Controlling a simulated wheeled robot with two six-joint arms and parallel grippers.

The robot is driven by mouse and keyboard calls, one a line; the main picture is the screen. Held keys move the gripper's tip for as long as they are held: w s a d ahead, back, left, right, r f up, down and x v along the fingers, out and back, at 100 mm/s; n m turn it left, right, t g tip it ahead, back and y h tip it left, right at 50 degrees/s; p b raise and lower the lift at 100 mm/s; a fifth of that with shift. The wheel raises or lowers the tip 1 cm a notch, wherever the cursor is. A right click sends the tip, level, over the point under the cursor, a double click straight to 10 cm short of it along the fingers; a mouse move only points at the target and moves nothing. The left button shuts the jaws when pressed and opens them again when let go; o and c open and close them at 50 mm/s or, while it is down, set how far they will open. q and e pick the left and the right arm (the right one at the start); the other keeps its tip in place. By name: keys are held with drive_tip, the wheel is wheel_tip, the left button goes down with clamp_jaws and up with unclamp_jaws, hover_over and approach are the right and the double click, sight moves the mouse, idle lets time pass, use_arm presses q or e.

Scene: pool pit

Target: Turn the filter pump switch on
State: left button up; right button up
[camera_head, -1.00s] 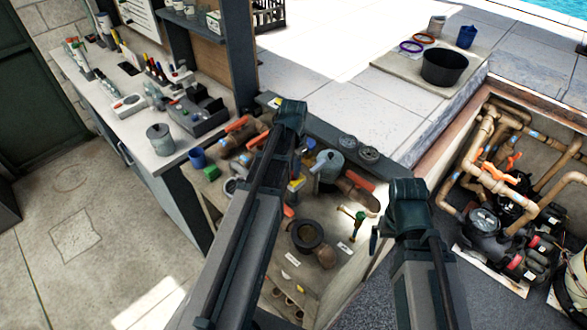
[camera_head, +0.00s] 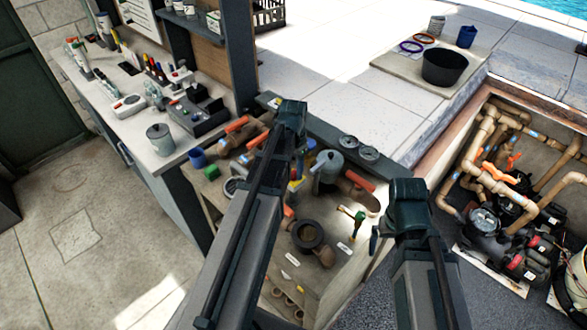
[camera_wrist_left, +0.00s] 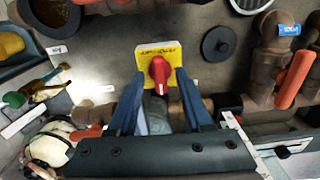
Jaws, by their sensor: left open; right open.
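The switch is a red rotary knob (camera_wrist_left: 159,70) on a yellow plate with dark lettering (camera_wrist_left: 172,50), in the upper middle of the left wrist view. The knob's pointer end faces down in that view. My left gripper (camera_wrist_left: 161,84) is open, with one finger on each side of the knob; I cannot tell whether they touch it. In the head view my left gripper (camera_head: 298,165) is over the pipe bench, and a small part of the yellow plate (camera_head: 296,185) shows below it. My right gripper (camera_head: 376,238) is open and empty, to the right of the bench.
Brown pipes with orange handles (camera_head: 358,182), a grey canister (camera_head: 327,170) and a black ring (camera_head: 307,236) crowd around the switch. A workbench (camera_head: 120,100) stands at the left. A pit with pumps and pipes (camera_head: 490,200) lies at the right.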

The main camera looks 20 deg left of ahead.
sight(293, 172)
use_arm(q)
wheel_tip(293, 172, up, 14)
drive_tip(key=p, duration=1.3)
drive_tip(key=shift+p, duration=0.3)
use_arm(e)
wheel_tip(293, 172, up, 14)
use_arm(q)
drive_tip(key=shift+f, duration=0.2)
use_arm(e)
drive_tip(key=shift+f, duration=0.15)
